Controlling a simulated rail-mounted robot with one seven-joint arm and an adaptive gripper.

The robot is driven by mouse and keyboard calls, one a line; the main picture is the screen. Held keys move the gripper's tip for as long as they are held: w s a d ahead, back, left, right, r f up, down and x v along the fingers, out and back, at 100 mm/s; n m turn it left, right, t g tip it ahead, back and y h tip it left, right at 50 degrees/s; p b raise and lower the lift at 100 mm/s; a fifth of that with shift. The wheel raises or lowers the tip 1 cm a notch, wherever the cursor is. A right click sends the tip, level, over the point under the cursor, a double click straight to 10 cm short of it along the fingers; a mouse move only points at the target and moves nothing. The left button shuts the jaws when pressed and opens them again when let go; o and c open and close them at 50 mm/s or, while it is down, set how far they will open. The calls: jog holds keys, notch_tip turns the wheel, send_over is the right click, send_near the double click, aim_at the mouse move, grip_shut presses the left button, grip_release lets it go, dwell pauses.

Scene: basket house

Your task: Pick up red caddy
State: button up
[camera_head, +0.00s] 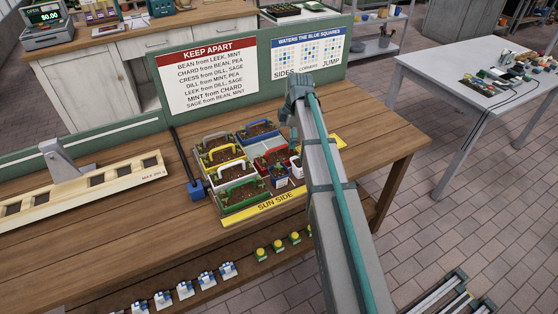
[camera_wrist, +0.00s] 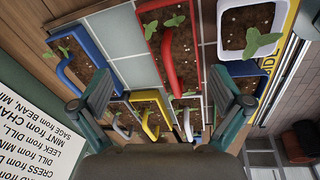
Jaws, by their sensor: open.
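The red caddy (camera_head: 265,165) is an open tray of soil with seedlings and a red handle, among other caddies on the wooden bench. In the wrist view the red caddy (camera_wrist: 157,44) is at the upper middle, its handle running lengthwise along it. My gripper (camera_head: 291,112) is above the bench at the back right of the caddies. In the wrist view my gripper (camera_wrist: 168,90) has its fingers wide apart with nothing held between them. The lower end of the red handle appears between the fingers in that view, with no contact visible. My arm hides part of the bench's right side.
A blue caddy (camera_head: 258,133), yellow caddy (camera_head: 223,157) and green caddy (camera_head: 241,199) crowd nearby. A white pot (camera_wrist: 245,39) is beside the red caddy. The signboard (camera_head: 252,90) rises behind the bench. A yellow "SUN SIDE" strip (camera_head: 278,203) edges the grid.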

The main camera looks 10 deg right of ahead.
jog(key=a, duration=0.1)
jog(key=a+r+n, duration=0.1)
jog(key=s+a+n+g+h, duration=0.1)
jog(key=shift+a+r, duration=0.2)
jog(key=shift+a, duration=0.05)
jog(key=shift+s+a+r+n+g, duration=0.15)
jog(key=shift+a+n+g, duration=0.15)
send_over(278, 157)
jog(key=f, duration=0.2)
jog(key=f+p, duration=0.1)
jog(key=f, duration=0.2)
jog(key=shift+s+a+f, duration=0.1)
jog(key=shift+a, duration=0.1)
jog(key=shift+w+d+f+p, duration=0.1)
jog(key=shift+f+p, duration=0.35)
jog(key=shift+f, duration=0.95)
jog(key=shift+w+d+f+p, duration=0.1)
jog(key=shift+f+p, duration=0.35)
jog(key=shift+f, duration=0.9)
jog(key=c, duration=1.2)
jog(key=shift+c, duration=0.7)
jog(key=shift+r, duration=0.2)
